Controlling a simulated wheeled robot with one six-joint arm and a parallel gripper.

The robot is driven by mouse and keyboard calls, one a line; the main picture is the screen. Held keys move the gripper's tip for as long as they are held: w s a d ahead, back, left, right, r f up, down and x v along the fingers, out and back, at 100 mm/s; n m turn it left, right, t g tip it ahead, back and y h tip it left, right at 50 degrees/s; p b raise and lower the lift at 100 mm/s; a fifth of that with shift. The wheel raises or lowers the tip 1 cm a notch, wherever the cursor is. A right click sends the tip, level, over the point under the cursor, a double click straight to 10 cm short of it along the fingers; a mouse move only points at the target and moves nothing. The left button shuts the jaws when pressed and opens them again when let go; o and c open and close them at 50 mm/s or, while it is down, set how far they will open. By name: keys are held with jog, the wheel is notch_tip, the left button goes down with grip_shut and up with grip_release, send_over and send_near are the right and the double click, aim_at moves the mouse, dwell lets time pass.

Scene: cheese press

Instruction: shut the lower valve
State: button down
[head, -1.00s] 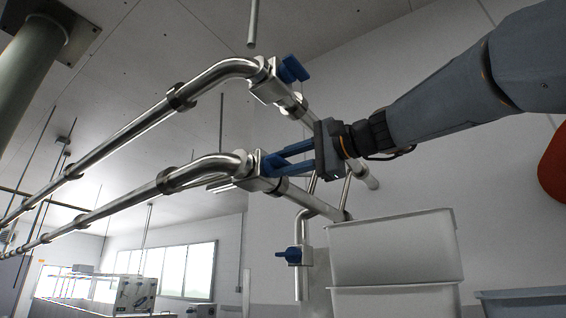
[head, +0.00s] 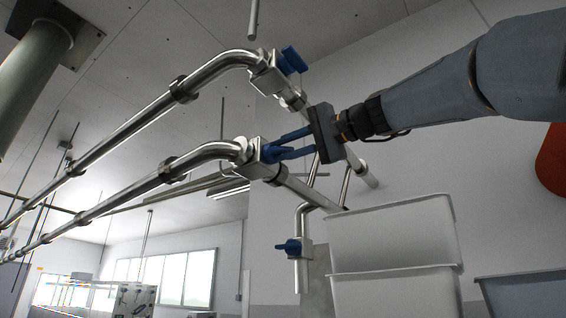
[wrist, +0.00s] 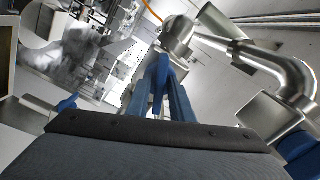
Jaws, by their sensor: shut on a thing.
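Two steel pipes run in from the left, one above the other, each with a block valve. The lower pipe's valve (head: 257,165) has a blue handle (wrist: 163,72). My gripper (head: 279,146), with blue fingers, reaches in from the right and is shut on that handle. In the wrist view my gripper (wrist: 165,92) has the handle between its fingers, which partly hide it. The handle points away from the valve body toward my gripper, slanting up in the head view; its exact angle is hard to tell.
The upper pipe's valve (head: 267,80) has its own blue handle (head: 294,58) just above my gripper. A smaller blue-handled valve (head: 291,247) sits on a downpipe below. Stacked white tubs (head: 395,240) stand below my arm. A red object (head: 552,160) is at the right edge.

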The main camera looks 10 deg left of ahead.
jog(key=n+b, duration=0.4)
jog(key=n, duration=0.2)
jog(key=shift+f, duration=0.1)
jog(key=n+b, duration=0.1)
jog(key=n, duration=0.2)
jog(key=shift+n+b, duration=0.35)
jog(key=shift+n, duration=0.05)
jog(key=shift+n+b, duration=0.45)
jog(key=shift+n, duration=1.05)
jog(key=c, duration=1.8)
grip_release()
